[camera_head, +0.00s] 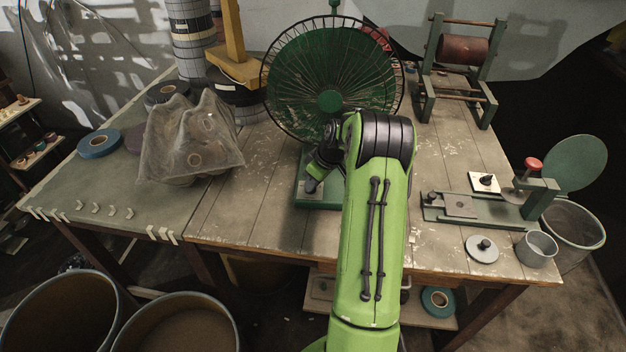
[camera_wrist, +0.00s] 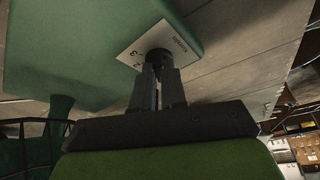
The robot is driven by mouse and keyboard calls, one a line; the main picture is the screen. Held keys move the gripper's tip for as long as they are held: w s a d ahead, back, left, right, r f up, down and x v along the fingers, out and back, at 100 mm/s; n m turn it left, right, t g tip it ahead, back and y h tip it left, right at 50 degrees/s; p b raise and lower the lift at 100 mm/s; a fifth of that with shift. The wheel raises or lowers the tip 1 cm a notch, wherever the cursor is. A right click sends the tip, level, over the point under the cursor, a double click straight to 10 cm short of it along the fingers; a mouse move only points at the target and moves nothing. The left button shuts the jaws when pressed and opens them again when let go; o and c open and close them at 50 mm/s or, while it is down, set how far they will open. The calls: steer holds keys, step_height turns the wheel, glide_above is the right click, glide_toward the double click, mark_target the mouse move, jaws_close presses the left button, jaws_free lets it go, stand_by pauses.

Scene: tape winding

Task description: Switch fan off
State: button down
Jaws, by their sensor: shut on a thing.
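The green fan (camera_head: 330,102) with its dark wire cage stands at the back middle of the table. Its green base (camera_head: 316,200) shows in front of it, partly hidden by my arm. In the wrist view, a white label plate (camera_wrist: 133,53) with digits lies on the green base (camera_wrist: 90,40). A dark round knob (camera_wrist: 158,55) sits on that plate. My gripper (camera_wrist: 160,70) is shut on the knob. In the head view, my gripper is mostly hidden behind my arm, low at the fan's base. The knob's pointer setting cannot be read.
A crumpled grey translucent thing (camera_head: 188,145) and a blue tape roll (camera_head: 99,144) lie left on the table. A green device with a red knob (camera_head: 533,164) and a metal cup (camera_head: 537,249) stand right.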

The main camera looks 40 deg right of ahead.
stand_by(0.5)
steer(key=c, duration=1.2)
jaws_free()
steer(key=p+v, duration=0.3)
steer(key=v, duration=1.2)
steer(key=shift+s+r+p, duration=0.15)
steer(key=shift+r+p, duration=0.15)
steer(key=shift+p, duration=0.1)
